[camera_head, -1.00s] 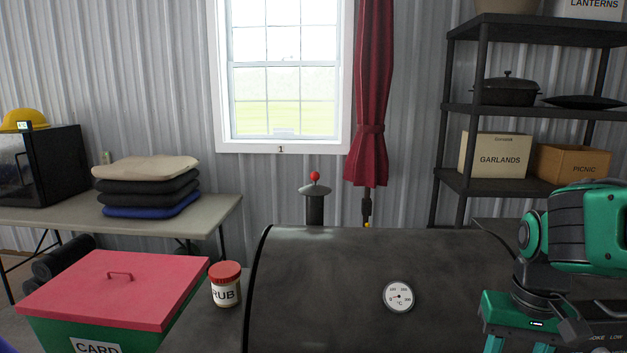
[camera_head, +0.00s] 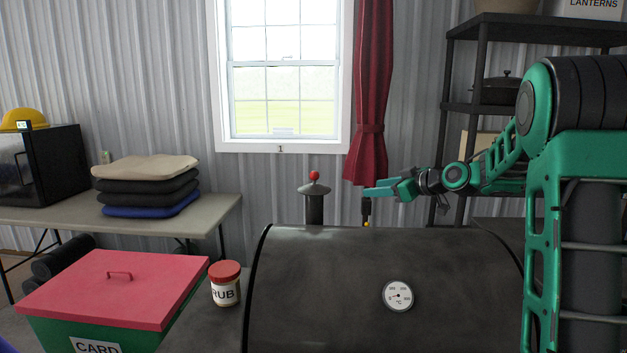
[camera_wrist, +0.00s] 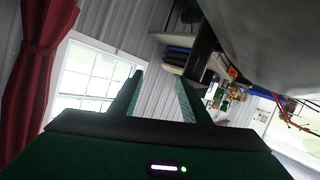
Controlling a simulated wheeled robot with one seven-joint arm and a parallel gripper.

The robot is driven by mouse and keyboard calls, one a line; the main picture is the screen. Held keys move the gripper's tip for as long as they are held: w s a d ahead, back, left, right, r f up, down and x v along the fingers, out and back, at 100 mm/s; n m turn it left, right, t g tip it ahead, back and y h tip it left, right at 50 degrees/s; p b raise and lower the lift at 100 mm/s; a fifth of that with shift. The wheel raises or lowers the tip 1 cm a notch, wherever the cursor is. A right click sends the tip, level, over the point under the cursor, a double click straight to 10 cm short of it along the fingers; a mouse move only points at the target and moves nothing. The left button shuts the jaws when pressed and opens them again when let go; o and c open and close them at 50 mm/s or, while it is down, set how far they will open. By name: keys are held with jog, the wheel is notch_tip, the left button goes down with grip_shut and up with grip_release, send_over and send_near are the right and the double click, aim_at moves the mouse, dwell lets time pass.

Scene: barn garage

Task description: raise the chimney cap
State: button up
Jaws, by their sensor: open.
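The chimney cap (camera_head: 314,189) is a grey cone with a red ball knob (camera_head: 314,175) on top. It sits low on the dark chimney pipe (camera_head: 315,210) behind the smoker barrel. My gripper (camera_head: 368,190) is to the right of the cap, about level with it, with its fingers pointing left. It is open and empty, apart from the cap. In the wrist view its two fingers (camera_wrist: 158,90) are spread, and a dark upright shape shows just beyond them. I cannot tell surely whether that is the chimney.
The black smoker lid (camera_head: 340,285) with its dial lies below my arm. A red curtain (camera_head: 372,90) hangs by the window behind my gripper. A rub jar (camera_head: 225,290) stands at left. A dark shelf (camera_head: 460,150) is at right. The space between gripper and cap looks clear.

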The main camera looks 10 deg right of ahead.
aim_at(314, 175)
jog(key=w+a+y, duration=0.1)
jog(key=w+a, duration=0.3)
jog(key=a, duration=0.1)
jog(key=w+a+r+n+y, duration=0.1)
jog(key=w+a+y, duration=0.1)
jog(key=w+a, duration=0.2)
jog(key=w+a+n+t+y, duration=0.1)
jog(key=w+a, duration=0.3)
jog(key=a, duration=0.4)
jog(key=shift+r+y, duration=0.3)
jog(key=shift+y, duration=0.3)
